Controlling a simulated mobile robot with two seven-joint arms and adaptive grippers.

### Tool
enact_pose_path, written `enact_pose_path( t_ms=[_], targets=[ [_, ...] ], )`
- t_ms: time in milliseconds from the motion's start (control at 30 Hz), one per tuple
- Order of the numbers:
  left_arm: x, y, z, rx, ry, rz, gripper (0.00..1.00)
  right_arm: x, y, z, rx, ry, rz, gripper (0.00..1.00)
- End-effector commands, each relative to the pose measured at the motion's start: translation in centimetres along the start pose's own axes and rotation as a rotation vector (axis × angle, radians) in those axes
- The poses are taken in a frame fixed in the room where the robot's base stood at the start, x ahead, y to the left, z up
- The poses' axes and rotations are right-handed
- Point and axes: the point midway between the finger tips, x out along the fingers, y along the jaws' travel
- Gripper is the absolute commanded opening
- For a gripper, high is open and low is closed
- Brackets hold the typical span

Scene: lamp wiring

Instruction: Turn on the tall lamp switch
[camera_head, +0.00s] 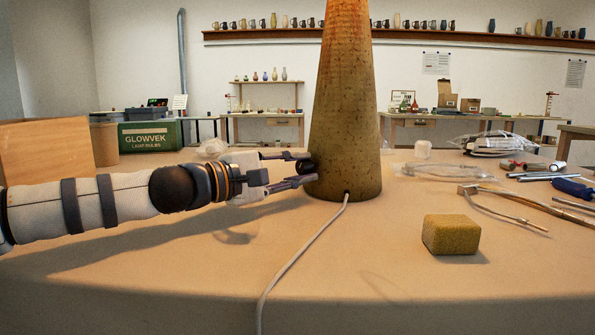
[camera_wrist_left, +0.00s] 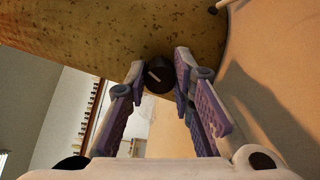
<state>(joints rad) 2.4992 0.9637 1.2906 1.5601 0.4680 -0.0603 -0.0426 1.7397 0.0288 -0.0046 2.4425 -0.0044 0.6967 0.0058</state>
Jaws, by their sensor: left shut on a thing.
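The tall lamp (camera_head: 347,110) stands upright on the table, a speckled brown tapering body that turns orange toward the top. Its black round switch knob (camera_head: 308,168) sticks out low on its left side. In the left wrist view the knob (camera_wrist_left: 158,78) shows a pale line on its face and sits between the fingertips. My left gripper (camera_head: 301,169) reaches in from the left, its fingers closed around the knob; it also shows in the left wrist view (camera_wrist_left: 160,85). A pale cord (camera_head: 300,257) runs from the lamp's base toward the front edge. My right gripper is not in view.
A yellow sponge-like block (camera_head: 450,234) lies right of the lamp. Tools, including a blue-handled screwdriver (camera_head: 572,188), and plastic bags (camera_head: 445,170) lie at the right. A green bulb box (camera_head: 150,136) and a wooden panel (camera_head: 45,150) stand at the left. The front table area is mostly clear.

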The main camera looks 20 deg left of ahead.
Motion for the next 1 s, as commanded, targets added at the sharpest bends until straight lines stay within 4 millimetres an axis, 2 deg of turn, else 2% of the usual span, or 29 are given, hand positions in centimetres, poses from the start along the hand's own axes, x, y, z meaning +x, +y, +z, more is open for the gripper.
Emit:
enact_pose_path(
  t_ms=[467, 500, 567, 867, 1000],
  targets=[
    [0.0, 0.0, 0.0, 0.009, 0.000, 0.000, 0.00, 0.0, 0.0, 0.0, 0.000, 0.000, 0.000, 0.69],
    [0.0, 0.0, 0.0, 0.009, 0.000, 0.000, 0.31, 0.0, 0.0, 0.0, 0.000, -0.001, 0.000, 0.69],
    [0.0, 0.0, 0.0, 0.009, 0.000, 0.000, 0.42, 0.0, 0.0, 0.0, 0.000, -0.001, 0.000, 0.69],
    [-0.2, 0.0, 0.0, 0.009, 0.001, 0.000, 0.42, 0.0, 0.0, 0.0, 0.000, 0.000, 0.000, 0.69],
    [-2.5, 0.1, -0.1, 0.009, 0.002, 0.002, 0.42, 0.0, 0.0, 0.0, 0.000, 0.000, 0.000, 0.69]
  ],
)
